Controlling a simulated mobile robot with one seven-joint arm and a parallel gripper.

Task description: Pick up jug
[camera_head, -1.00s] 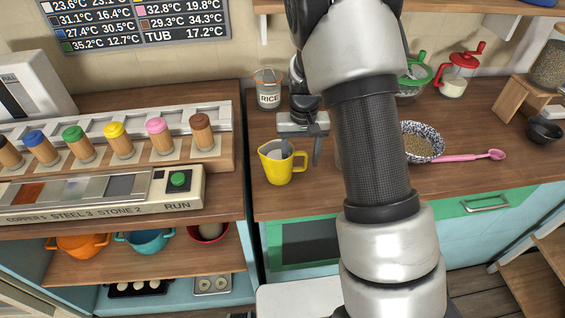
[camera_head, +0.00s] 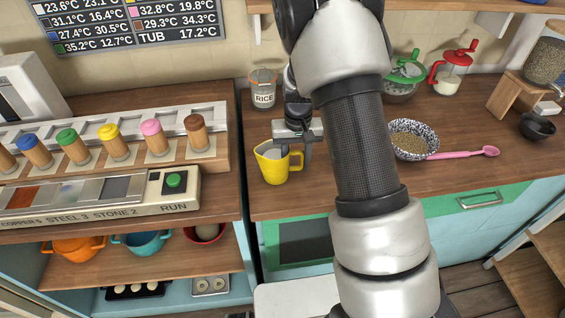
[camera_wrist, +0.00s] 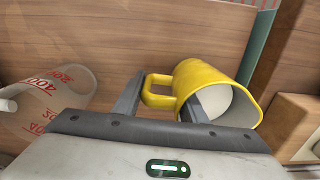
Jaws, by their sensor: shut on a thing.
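The yellow jug (camera_head: 272,168) stands upright on the wooden counter, near its left end, with its handle to the right. Pale white contents or a pale interior show through its mouth. In the wrist view, the jug (camera_wrist: 190,73) has its handle between my two fingers. My gripper (camera_head: 298,150) is at the jug's handle side; in the wrist view, my gripper (camera_wrist: 160,103) has one finger outside the handle and the other at the jug's rim. It is shut on the jug's handle side. The exact finger contact is partly hidden.
A clear container with red markings (camera_wrist: 45,100) is close by in the wrist view. A rice jar (camera_head: 263,92) stands behind the jug. A speckled bowl (camera_head: 430,134) and pink spoon (camera_head: 470,153) lie to the right. The shaker rack (camera_head: 222,150) is left, across a gap.

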